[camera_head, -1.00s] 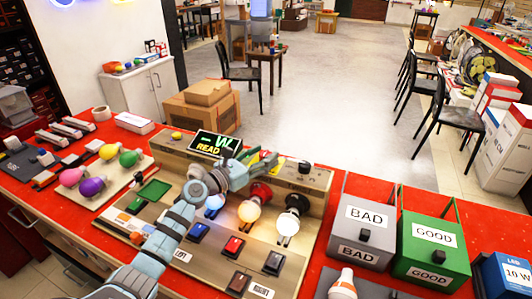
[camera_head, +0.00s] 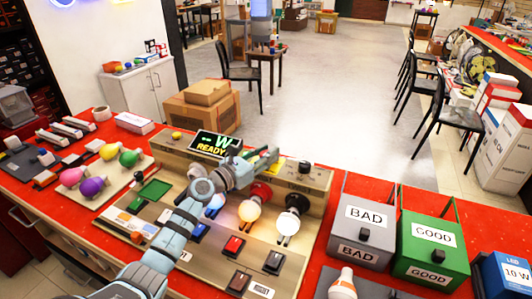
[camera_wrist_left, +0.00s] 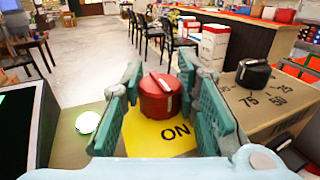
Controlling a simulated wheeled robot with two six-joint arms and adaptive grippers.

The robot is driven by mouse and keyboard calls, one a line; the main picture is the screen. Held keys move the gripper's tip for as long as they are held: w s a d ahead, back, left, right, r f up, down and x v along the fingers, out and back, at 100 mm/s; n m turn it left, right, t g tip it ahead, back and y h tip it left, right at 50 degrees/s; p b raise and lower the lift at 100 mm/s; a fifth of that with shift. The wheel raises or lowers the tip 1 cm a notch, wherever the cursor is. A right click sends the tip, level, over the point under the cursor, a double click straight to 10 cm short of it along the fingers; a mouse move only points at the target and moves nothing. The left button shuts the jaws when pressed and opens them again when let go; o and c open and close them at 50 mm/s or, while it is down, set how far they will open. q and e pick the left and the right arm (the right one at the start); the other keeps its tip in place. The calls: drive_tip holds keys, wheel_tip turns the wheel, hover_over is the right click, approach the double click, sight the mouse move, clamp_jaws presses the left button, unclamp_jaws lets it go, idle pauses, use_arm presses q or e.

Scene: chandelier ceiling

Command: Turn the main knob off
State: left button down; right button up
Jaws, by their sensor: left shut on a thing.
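The red main knob (camera_wrist_left: 160,96) sits on a yellow plate (camera_wrist_left: 150,136) marked ON in the left wrist view. A raised ridge crosses its top. My left gripper (camera_wrist_left: 161,72) has one teal finger on each side of the knob and is shut on it. In the head view my left gripper (camera_head: 268,161) is at the back panel of the test board, right of the lit display (camera_head: 214,144), which reads W and READY. My right gripper is not in view.
A black dial (camera_wrist_left: 254,73) with numbers stands right of the red knob. A lit bulb (camera_head: 249,211) and another white bulb (camera_head: 287,222) stand in front of the panel. Grey BAD (camera_head: 378,252) and green GOOD (camera_head: 412,264) boxes stand to the right on the red bench.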

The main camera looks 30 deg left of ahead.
use_arm(q)
drive_tip(key=n+y+p, duration=0.1)
drive_tip(key=y+p, duration=0.1)
drive_tip(key=p, duration=0.1)
drive_tip(key=n+y+p, duration=0.2)
drive_tip(key=p, duration=0.1)
drive_tip(key=n+y+p, duration=0.1)
drive_tip(key=y+p, duration=0.1)
drive_tip(key=p, duration=0.1)
drive_tip(key=shift+r+t+y, duration=0.3)
drive_tip(key=shift+r+t, duration=0.05)
drive_tip(key=shift+t, duration=0.05)
drive_tip(key=shift+f+n+y+p, duration=0.1)
drive_tip(key=shift+n+y+p, duration=0.45)
drive_tip(key=shift+n+y, duration=0.55)
drive_tip(key=shift+f+n+g+y, duration=0.1)
drive_tip(key=shift+n+g+y, duration=0.35)
drive_tip(key=shift+y, duration=0.75)
drive_tip(key=shift+n+g+y, duration=0.35)
drive_tip(key=shift+n+y, duration=0.3)
drive_tip(key=shift+y, duration=0.25)
drive_tip(key=c, duration=1.2)
unclamp_jaws()
drive_tip(key=shift+f, duration=0.1)
